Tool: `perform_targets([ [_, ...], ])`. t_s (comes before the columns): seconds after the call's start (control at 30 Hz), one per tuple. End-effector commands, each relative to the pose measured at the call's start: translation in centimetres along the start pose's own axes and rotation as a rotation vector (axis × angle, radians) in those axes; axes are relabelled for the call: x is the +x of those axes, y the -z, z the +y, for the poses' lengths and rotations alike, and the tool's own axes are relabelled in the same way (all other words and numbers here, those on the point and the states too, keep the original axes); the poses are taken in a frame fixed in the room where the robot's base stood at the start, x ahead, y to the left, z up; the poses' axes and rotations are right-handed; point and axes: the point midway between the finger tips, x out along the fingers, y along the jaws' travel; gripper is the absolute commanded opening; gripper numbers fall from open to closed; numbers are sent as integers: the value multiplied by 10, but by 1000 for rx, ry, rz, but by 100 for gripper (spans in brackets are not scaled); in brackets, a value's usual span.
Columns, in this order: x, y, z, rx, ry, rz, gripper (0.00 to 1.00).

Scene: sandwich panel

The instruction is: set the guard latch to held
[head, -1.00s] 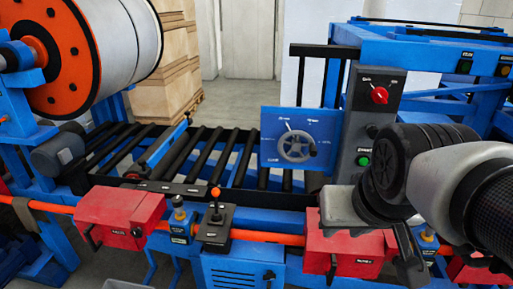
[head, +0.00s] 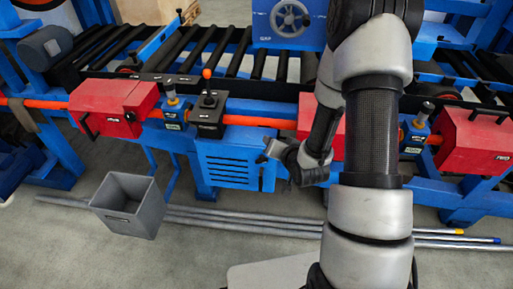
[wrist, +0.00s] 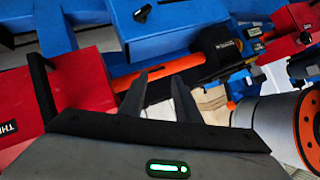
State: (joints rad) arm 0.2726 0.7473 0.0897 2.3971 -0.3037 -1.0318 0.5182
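I cannot read which fitting is the guard latch; the labels are too small. One blue post with a knob (head: 172,112) stands on the orange rail (head: 255,122) left of centre, and a similar blue post (head: 416,128) stands right of my arm. My gripper (head: 268,152) is low in front of the blue louvred cabinet (head: 228,160), partly hidden by my wrist. In the wrist view my gripper (wrist: 160,85) shows two dark fingers apart with nothing between them. The orange rail (wrist: 160,88) lies beyond them.
Red boxes hang on the rail at left (head: 112,103), behind my arm (head: 308,125) and at right (head: 474,138). A black lever box (head: 208,118) has an orange knob. A grey bin (head: 130,205) and long bars (head: 250,221) lie on the floor. A handwheel panel (head: 275,25) stands above.

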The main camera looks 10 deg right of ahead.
Motion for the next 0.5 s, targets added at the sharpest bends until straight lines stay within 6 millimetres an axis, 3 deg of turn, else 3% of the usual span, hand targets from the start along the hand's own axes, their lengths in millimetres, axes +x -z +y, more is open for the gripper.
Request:
perform_targets([
  [0.03, 13, -34, 18, 63, 24, 11, 30],
  [0.2, 22, -102, 47, 288, 126, 108, 30],
  [0.33, 14, -140, 65, 451, 184, 190, 30],
  [0.5, -1, -166, 79, 586, 225, 270, 30],
])
